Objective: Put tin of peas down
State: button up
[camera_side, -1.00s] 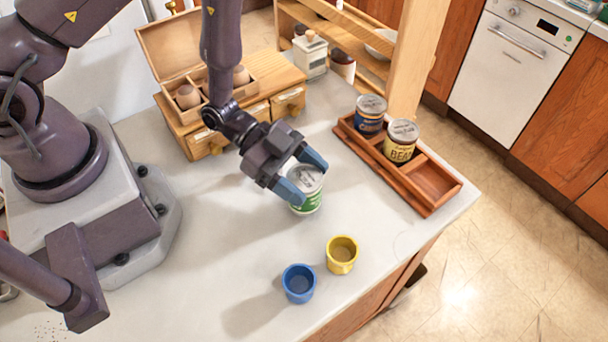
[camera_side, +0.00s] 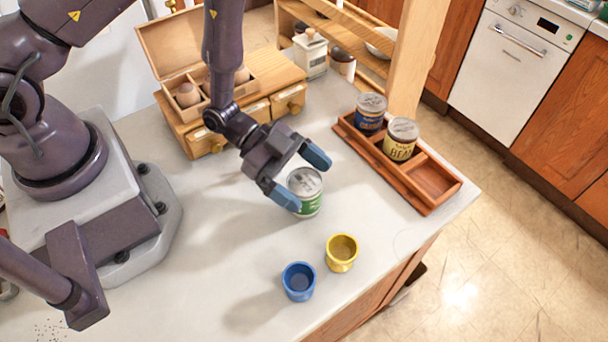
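The tin of peas (camera_side: 306,192), green with a grey metal lid, stands upright on the pale worktop. My gripper (camera_side: 302,177) is open around it. One blue fingertip is at its left front side and the other is beyond its upper right. A gap shows between the tin and the far finger. I cannot tell whether the near finger touches the tin.
A wooden tray (camera_side: 428,208) holds a blue tin (camera_side: 370,114) and a beans tin (camera_side: 401,139); its front compartment is empty. A blue cup (camera_side: 299,282) and yellow cup (camera_side: 342,253) stand in front. A wooden drawer box (camera_side: 270,88) stands behind.

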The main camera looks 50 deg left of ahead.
jog(key=shift+f, duration=0.35)
jog(key=shift+r, duration=0.55)
jog(key=s+a+r, duration=0.1)
jog(key=a+r, duration=0.3)
jog(key=r, duration=0.5)
jog(key=shift+s+a, duration=0.15)
jog(key=shift+s, duration=0.25)
